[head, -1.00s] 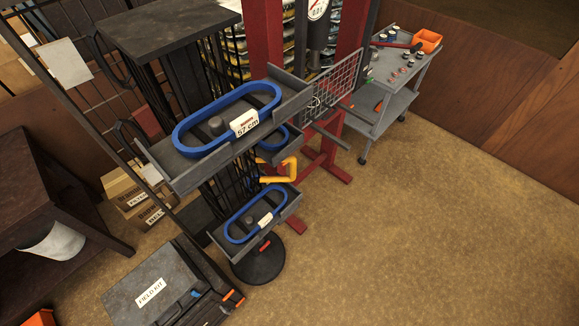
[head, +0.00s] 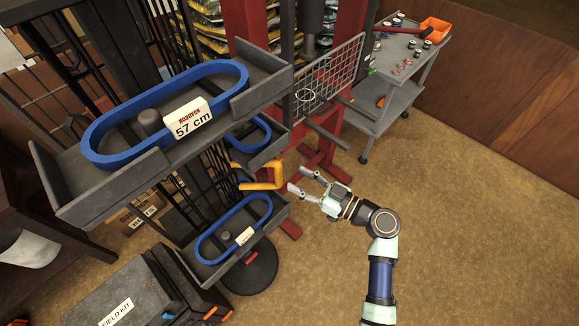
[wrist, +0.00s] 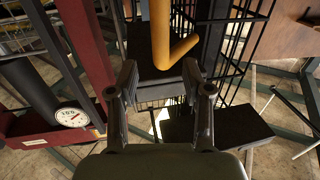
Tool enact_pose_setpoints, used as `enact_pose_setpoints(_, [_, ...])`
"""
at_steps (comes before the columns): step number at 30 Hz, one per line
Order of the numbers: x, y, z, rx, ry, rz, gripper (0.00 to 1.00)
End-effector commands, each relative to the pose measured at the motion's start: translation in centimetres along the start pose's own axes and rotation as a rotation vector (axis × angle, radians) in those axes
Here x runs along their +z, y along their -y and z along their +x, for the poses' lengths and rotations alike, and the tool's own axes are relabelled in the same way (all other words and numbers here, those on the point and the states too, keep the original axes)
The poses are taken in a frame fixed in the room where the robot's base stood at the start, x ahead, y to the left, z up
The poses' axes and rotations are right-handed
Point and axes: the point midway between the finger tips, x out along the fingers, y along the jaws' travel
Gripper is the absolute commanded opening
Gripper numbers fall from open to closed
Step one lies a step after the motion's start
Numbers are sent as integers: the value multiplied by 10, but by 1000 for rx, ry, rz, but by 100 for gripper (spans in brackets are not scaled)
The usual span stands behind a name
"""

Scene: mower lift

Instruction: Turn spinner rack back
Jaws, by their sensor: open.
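The spinner rack is a dark wire stand with grey trays (head: 262,78) on a round black base (head: 250,277). The upper tray holds a blue oval belt (head: 166,93) with a "57 cm" tag; a lower tray holds another blue belt (head: 216,243). A yellow-orange bent handle (head: 268,184) sticks out from the rack's right side. My gripper (head: 299,181) is open just right of the handle. In the wrist view the handle (wrist: 160,35) rises beyond and between my open fingers (wrist: 163,92); I see no contact.
A red press frame (head: 255,30) with a wire grid (head: 330,78) stands behind the rack. A grey cart (head: 385,100) with an orange bin (head: 434,30) is at the back right. A field kit case (head: 120,285) lies front left. The floor at right is clear.

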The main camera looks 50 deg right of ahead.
Motion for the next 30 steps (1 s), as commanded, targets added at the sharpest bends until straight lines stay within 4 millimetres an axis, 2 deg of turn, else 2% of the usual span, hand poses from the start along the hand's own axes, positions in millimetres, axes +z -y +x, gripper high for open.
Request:
enact_pose_setpoints(9, [-2, 2, 56, -5, 2, 1, 50])
enact_pose_setpoints(12, [-1, 2, 68, -5, 2, 0, 50])
enact_pose_setpoints(22, [0, 2, 75, -3, 2, 0, 50])
enact_pose_setpoints(30, [0, 2, 74, -3, 2, 0, 4])
